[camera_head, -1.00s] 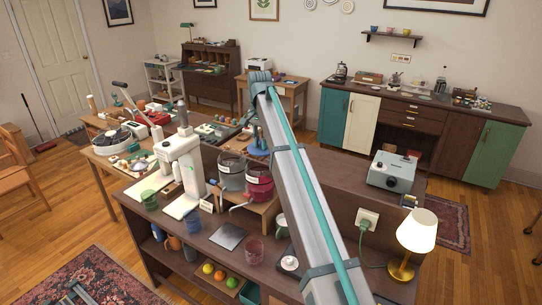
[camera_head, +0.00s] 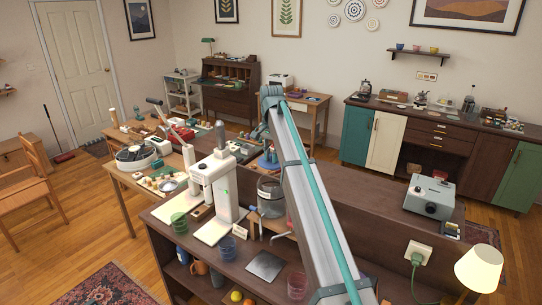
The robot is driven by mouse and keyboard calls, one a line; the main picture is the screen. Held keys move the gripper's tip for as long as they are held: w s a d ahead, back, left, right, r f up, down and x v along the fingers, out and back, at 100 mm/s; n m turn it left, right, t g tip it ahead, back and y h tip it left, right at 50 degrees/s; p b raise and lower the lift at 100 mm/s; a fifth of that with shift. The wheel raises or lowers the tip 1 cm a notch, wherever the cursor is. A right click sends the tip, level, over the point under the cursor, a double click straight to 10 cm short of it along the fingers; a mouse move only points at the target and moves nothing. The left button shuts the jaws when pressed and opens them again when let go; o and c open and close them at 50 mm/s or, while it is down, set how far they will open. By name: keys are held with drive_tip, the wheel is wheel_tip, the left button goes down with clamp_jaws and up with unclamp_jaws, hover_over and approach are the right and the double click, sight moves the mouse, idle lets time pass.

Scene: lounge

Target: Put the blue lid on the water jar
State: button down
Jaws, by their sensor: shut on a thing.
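The blue lid (camera_head: 268,163) shows small, just above the jar's rim in the picture. My gripper (camera_head: 267,152) is small and partly hidden behind my arm, shut on the blue lid. The lid appears apart from the jar; I cannot tell whether it is straight over the opening.
A grey projector-like box (camera_head: 430,196) and a lamp (camera_head: 478,268) are at right.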

drive_tip(key=shift+f, duration=0.15)
drive_tip(key=shift+s+d+f, duration=0.1)
drive_tip(key=shift+d+f, duration=0.1)
drive_tip(key=shift+a+f+b, duration=0.1)
drive_tip(key=shift+f+b, duration=1.35)
drive_tip(key=shift+f, duration=1.2)
drive_tip(key=shift+f, duration=0.85)
drive_tip(key=c, duration=0.9)
unclamp_jaws()
drive_tip(key=shift+c, duration=0.2)
drive_tip(key=shift+r, duration=0.15)
drive_tip(key=shift+r+p, duration=1.45)
drive_tip(key=shift+r, duration=1.45)
